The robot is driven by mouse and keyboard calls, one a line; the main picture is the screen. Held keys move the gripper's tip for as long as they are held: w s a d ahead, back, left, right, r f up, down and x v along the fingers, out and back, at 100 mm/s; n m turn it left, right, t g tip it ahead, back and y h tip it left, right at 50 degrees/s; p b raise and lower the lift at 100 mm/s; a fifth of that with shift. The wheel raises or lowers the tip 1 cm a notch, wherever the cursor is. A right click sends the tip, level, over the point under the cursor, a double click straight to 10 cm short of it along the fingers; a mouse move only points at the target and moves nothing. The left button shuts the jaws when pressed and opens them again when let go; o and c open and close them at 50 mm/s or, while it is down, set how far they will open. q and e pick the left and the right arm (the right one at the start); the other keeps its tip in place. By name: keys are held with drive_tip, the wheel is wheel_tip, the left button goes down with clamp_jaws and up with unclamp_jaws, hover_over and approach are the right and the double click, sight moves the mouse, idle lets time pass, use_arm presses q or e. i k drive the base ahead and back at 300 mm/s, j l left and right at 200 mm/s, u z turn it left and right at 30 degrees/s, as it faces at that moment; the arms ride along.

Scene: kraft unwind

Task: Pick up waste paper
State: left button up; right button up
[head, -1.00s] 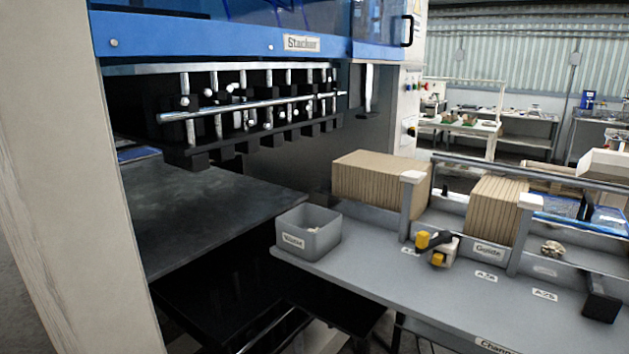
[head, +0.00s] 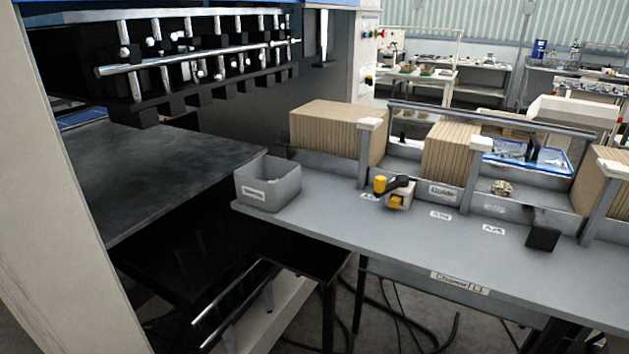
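A small crumpled piece of paper (head: 502,188), beige, lies on the grey bench behind the front rail posts, right of the "Guide" label. A grey open waste bin (head: 268,186) with a label on its front stands at the left end of the bench. From this angle I cannot see what lies inside it. Neither of my grippers shows in the head view.
A yellow-and-black clamp-like device (head: 397,192) sits on the grey bench (head: 350,222). Stacks of brown board (head: 335,132) stand behind the posts. A black block (head: 542,237) lies right of centre. The stacker machine (head: 160,185) fills the left. The bench front is mostly clear.

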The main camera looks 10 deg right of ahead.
sight(501, 187)
drive_tip(key=z, duration=1.3)
drive_tip(key=k+l+u, duration=0.2)
drive_tip(key=i+l, duration=0.05)
drive_tip(key=i, duration=0.05)
